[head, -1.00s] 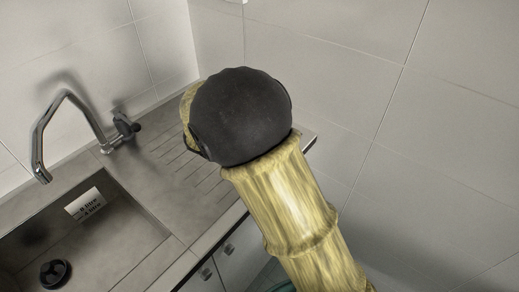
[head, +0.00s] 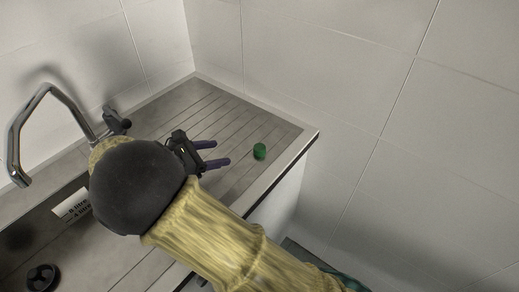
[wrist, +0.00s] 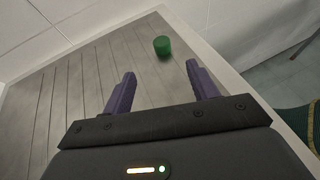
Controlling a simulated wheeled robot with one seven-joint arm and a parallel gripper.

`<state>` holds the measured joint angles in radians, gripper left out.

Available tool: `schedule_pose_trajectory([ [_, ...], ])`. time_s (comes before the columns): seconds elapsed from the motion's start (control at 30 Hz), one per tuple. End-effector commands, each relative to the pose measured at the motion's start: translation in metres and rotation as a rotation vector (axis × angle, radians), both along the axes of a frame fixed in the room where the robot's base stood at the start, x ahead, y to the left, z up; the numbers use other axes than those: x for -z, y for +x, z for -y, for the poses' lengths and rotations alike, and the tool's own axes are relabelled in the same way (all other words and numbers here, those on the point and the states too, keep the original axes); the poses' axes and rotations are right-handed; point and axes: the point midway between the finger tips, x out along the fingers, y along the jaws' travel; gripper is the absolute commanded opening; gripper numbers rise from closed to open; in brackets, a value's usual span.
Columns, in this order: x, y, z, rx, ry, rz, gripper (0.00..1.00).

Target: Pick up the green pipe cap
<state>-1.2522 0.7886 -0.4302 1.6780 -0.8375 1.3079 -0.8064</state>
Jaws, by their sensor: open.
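The green pipe cap (head: 260,151) is a small green cylinder standing on the grooved drainboard, near its front right edge. It also shows in the wrist view (wrist: 162,46), ahead of the fingers and between their lines. My gripper (head: 223,153) is open and empty, with two purple fingers pointing right toward the cap. A gap lies between the fingertips and the cap. The wrist view shows both fingers (wrist: 160,82) spread apart with bare drainboard between them.
The grooved drainboard (head: 225,110) is otherwise clear. A chrome tap (head: 48,98) stands at the left by the sink basin, which holds a dark drain plug (head: 42,278). Tiled walls (head: 310,60) close off the back and right. The counter drops off at its front edge.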

Motion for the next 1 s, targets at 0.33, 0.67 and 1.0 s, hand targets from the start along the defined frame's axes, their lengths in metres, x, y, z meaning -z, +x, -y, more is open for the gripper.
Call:
schedule_pose_trajectory([
  [0.33, 0.024, 0.032, 0.050, 0.006, -0.004, -0.002, 0.59],
  [0.67, 0.039, 0.052, 0.079, 0.003, -0.001, -0.001, 0.59],
  [1.0, 0.040, 0.054, 0.082, 0.004, -0.001, -0.001, 0.59],
])
